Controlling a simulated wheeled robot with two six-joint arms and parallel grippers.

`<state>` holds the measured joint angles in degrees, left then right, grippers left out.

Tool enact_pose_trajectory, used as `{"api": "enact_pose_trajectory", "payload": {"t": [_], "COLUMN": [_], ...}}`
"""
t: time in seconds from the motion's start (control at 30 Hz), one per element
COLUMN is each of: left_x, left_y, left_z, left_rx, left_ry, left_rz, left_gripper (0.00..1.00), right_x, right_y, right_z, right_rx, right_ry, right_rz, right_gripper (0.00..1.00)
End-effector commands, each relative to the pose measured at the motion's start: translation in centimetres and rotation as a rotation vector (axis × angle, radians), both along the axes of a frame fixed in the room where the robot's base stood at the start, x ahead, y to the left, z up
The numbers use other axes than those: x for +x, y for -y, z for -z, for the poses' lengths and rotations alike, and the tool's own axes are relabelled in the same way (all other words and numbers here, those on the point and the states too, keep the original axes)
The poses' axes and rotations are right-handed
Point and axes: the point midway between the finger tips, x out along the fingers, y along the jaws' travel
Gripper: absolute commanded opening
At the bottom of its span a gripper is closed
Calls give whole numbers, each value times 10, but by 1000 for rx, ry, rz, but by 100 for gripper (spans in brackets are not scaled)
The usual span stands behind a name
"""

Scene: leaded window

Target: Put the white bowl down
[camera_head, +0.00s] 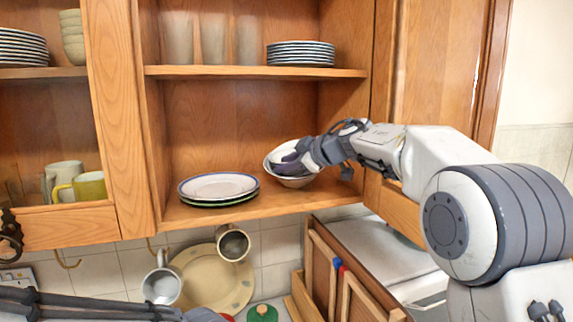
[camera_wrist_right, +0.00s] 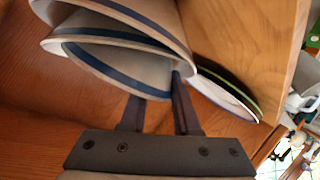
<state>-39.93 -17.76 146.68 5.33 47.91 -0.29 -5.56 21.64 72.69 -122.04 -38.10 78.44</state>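The white bowl (camera_head: 277,157) is inside the middle cabinet, tilted, low over the bottom shelf (camera_head: 262,207). A second pale rim just under it suggests another bowl (camera_head: 293,182). In the right wrist view, two white bowls with blue bands overlap, a nearer one (camera_wrist_right: 110,62) and one behind it (camera_wrist_right: 125,12). My right gripper (camera_head: 296,158) reaches over the near rim.
A stack of plates (camera_head: 218,187) stands left of the bowl on the same shelf. The upper shelf (camera_head: 240,71) holds glasses and more plates. The cabinet's right side wall is close to my right wrist. Mugs hang below the cabinet.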

Motion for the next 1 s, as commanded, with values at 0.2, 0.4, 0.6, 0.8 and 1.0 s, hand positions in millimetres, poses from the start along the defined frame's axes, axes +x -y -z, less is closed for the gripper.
{"api": "enact_pose_trajectory", "payload": {"t": [0.2, 0.4, 0.6, 0.8, 1.0], "left_x": [0, 0, 0, 0, 0], "left_y": [0, 0, 0, 0, 0], "left_z": [4, 13, 18, 19, 18], "left_rx": [0, 0, 0, 0, 0], "left_ry": [0, 0, 0, 0, 0], "left_rz": [0, -2, -3, -3, -3], "left_gripper": [50, 50, 50, 50, 50], "right_x": [-6, -30, -48, -53, -59], "right_y": [8, 27, 42, 44, 15], "right_z": [1, -13, -24, -29, -41], "right_rx": [-6, -3, -1, 1, 103], "right_ry": [-4, -1, -1, 1, 70], "right_rz": [4, 3, 1, 0, 22], "right_gripper": [32, 32, 32, 32, 32]}}
